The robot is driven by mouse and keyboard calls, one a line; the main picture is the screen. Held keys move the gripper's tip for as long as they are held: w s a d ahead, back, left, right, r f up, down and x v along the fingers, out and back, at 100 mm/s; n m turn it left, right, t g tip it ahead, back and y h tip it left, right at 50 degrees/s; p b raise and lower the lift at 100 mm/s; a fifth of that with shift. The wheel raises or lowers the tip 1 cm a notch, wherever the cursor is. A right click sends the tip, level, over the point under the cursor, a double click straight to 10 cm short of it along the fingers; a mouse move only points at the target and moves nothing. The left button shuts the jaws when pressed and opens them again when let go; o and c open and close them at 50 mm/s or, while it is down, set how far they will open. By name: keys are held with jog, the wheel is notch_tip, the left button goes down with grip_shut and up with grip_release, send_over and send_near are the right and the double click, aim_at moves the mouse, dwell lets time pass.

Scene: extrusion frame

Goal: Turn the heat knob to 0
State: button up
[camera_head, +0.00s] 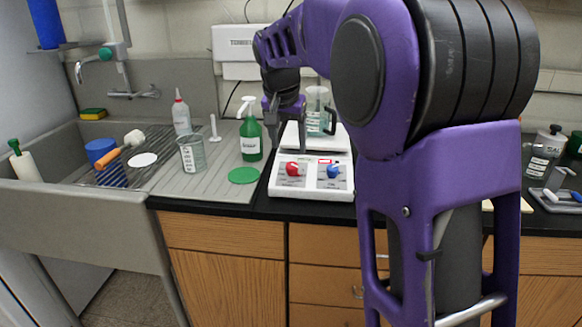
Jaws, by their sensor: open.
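A white hot plate (311,190) stands on the black counter. Its front panel has a red knob (293,169) on the left and a blue knob (333,171) on the right, with a small red-lit display (325,161) above the blue one. The panel's labels are too small to read, so I cannot tell the knobs' settings. My gripper (288,125) points down, open, above and behind the red knob in the picture. Its fingers appear apart from both knobs. The gripper hides part of the plate's top.
A glass vessel with greenish liquid (317,119) stands at the plate's top. A green spray bottle (251,134) and a glass beaker (191,154) stand to the left beside the sink (90,218). A green disc (243,175) lies close by.

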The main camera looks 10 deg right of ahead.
aim_at(292, 165)
jog(key=b+x, duration=0.1)
jog(key=x, duration=0.7)
jog(key=shift+f, duration=0.15)
grip_shut()
